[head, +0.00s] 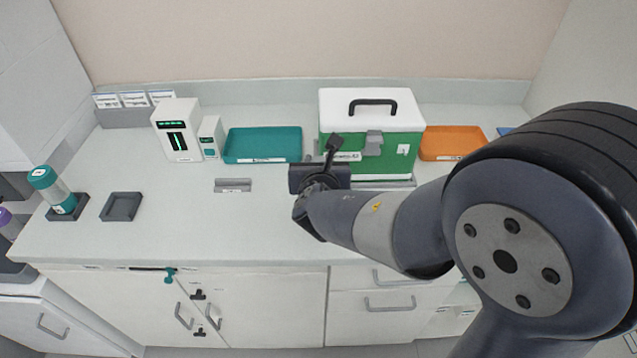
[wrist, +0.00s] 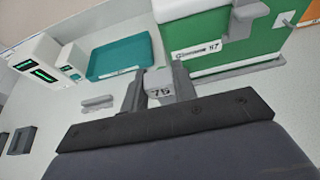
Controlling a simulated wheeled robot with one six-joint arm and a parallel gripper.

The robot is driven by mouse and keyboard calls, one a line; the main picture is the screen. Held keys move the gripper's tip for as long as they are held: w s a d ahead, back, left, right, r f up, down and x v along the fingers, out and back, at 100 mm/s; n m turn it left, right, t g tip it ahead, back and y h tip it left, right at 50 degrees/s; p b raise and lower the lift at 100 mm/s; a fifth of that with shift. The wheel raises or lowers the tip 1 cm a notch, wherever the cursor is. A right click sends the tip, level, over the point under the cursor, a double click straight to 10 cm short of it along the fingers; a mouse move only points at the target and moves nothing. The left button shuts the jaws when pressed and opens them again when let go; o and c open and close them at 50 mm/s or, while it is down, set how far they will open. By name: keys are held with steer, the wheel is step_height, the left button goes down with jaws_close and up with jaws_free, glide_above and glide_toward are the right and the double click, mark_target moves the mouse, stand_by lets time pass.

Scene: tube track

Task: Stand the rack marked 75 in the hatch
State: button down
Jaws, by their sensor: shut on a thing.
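The rack marked 75 (wrist: 159,90) shows its light grey end with a black 75 at the middle of the wrist view. My gripper (wrist: 160,82) has one finger on each side of it and is shut on it. Most of the rack is hidden behind the gripper's dark body. In the head view my gripper (head: 318,178) is over the counter, left of and in front of the green box; the rack cannot be made out there. I cannot tell which thing is the hatch.
A green box with white lid (head: 362,145) stands at the back. A teal tray (head: 263,158), orange tray (head: 452,155) and white device (head: 178,128) are also there. A grey holder (head: 233,185), square dish (head: 121,207) and teal-capped bottle (head: 52,190) are left. The front middle counter is clear.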

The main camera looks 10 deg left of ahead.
steer(key=shift+f+b, duration=0.3)
steer(key=shift+f, duration=1.8)
steer(key=shift+f+b, duration=0.2)
steer(key=shift+b, duration=0.1)
steer(key=c, duration=1.1)
jaws_free()
steer(key=shift+r, duration=0.1)
steer(key=shift+r+p, duration=0.1)
steer(key=shift+p, duration=0.2)
